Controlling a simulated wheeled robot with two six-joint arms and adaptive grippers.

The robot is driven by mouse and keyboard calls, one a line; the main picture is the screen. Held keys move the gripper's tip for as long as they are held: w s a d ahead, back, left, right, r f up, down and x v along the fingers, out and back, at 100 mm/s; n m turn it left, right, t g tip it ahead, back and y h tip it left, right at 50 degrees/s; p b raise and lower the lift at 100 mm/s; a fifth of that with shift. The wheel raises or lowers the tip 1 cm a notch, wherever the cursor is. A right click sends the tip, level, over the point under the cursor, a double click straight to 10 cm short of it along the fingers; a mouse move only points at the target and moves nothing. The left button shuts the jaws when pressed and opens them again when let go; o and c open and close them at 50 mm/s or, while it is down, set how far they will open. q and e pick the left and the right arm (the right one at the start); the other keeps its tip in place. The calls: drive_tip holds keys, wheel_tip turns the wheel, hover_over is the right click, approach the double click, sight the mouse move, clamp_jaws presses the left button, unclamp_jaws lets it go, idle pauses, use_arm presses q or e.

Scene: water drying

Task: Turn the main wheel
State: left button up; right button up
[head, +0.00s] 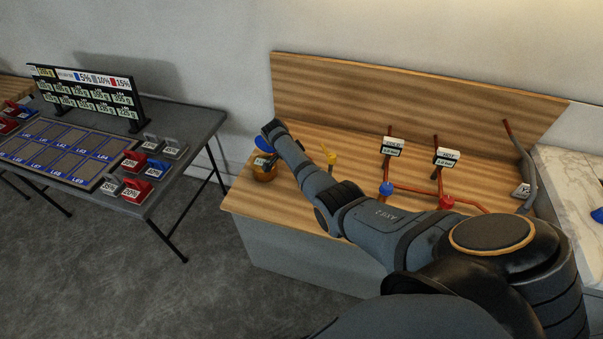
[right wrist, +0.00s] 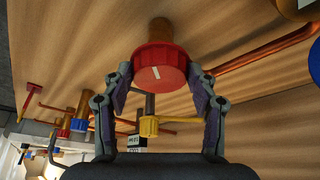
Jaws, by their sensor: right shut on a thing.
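A red ribbed wheel (right wrist: 160,68) with a white mark on its face sits on a brass stem in the right wrist view. My right gripper (right wrist: 158,80) is shut on this wheel, with one finger on each side of it. In the head view my right arm reaches across the wooden bench to its left end and hides the red wheel and the gripper. My left gripper is in no view.
A blue wheel (head: 264,144) and a brass fitting (head: 264,173) stand at the left end of the wooden bench (head: 250,199). A yellow handle (head: 329,155), red-and-copper pipes (head: 412,188) and two display signs (head: 393,147) stand along it. A grey table (head: 189,123) is left.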

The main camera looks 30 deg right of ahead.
idle(0.4)
drive_tip(key=o, duration=1.2)
drive_tip(key=shift+c, duration=0.2)
drive_tip(key=v, duration=1.2)
drive_tip(key=shift+w+d, duration=0.1)
